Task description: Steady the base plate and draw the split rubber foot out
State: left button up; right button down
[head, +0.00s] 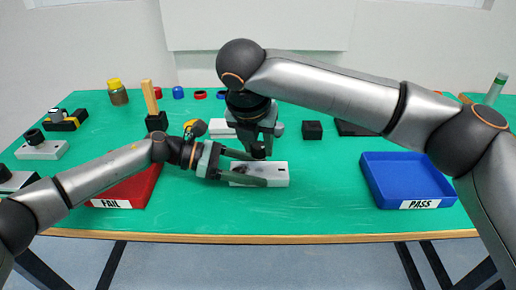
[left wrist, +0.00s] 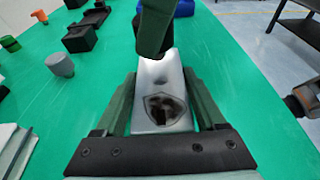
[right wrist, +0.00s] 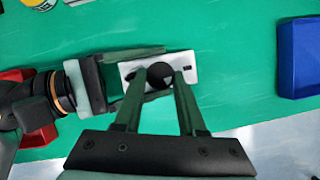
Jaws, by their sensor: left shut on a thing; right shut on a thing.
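The base plate (head: 278,173) is a pale grey-white block on the green mat. My left gripper (head: 260,172) has its fingers along the plate's two long sides and is shut on it; the left wrist view shows the plate (left wrist: 153,75) between them, with a dark shield-shaped patch on its near end. My right gripper (head: 258,151) points down from above and is shut on the black rubber foot (right wrist: 159,75), which looks round in the right wrist view, over the middle of the plate. The foot's split is not visible. I cannot tell whether the foot still sits in the plate.
A red FAIL tray (head: 140,190) lies at left, partly behind my left arm. A blue PASS tray (head: 408,180) stands at right. A black block (head: 312,130) and several small parts are farther back. The mat between plate and blue tray is clear.

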pick_arm(q)
jog(key=o, duration=0.9)
jog(key=shift+o, duration=0.2)
jog(key=v, duration=1.1)
jog(key=shift+a+r, duration=0.1)
jog(key=shift+a, duration=0.35)
jog(key=shift+s, duration=0.1)
